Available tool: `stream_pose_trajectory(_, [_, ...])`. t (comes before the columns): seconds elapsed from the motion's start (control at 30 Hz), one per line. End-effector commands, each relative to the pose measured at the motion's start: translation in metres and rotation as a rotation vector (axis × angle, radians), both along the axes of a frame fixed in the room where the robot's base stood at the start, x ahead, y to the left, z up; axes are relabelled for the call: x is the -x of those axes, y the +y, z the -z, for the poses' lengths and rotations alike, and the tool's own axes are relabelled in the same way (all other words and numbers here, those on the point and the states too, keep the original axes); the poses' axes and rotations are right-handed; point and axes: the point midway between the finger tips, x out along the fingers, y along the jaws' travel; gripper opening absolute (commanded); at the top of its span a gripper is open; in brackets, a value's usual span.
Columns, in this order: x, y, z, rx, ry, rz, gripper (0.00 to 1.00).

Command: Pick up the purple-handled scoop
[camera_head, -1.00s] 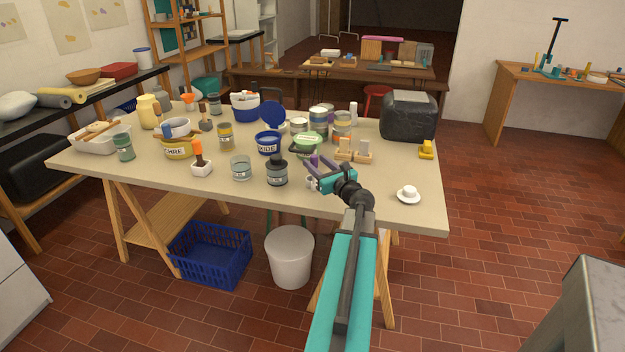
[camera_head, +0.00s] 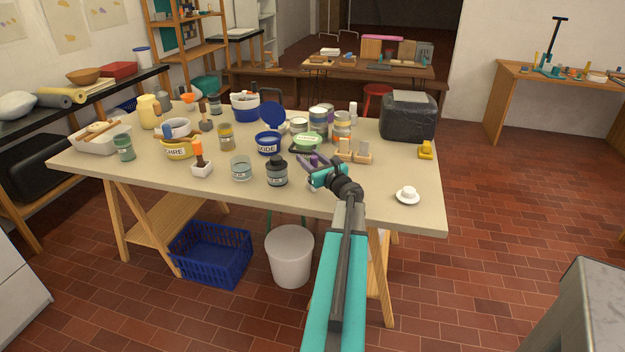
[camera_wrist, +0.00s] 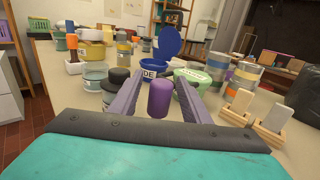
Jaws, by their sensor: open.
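The purple handle of the scoop (camera_wrist: 159,99) shows in the wrist view, standing up between the two fingers of my gripper (camera_wrist: 158,90). The fingers are open, one on each side of the handle, and I see a gap on both sides. The scoop's lower part is hidden by my gripper's body. In the head view my gripper (camera_head: 312,163) is low over the front right part of the table, just right of a black-lidded grey jar (camera_head: 277,174). The scoop is mostly hidden there by the gripper.
The blue tub with raised lid (camera_wrist: 153,73) and a green-lidded tub (camera_wrist: 192,76) stand beyond the fingers. Wooden blocks on stands (camera_wrist: 255,120) are close on the right.

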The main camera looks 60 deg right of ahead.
Motion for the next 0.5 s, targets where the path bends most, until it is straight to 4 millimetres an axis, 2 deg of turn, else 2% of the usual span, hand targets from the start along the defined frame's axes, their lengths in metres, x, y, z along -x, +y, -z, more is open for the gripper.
stream_pose_trajectory(0.2, [-0.0118,-0.0065,0.0003,0.001,0.0,0.0,0.43])
stream_pose_trajectory(0.5, [-0.0124,-0.0061,0.0006,0.0,0.0,0.0,0.43])
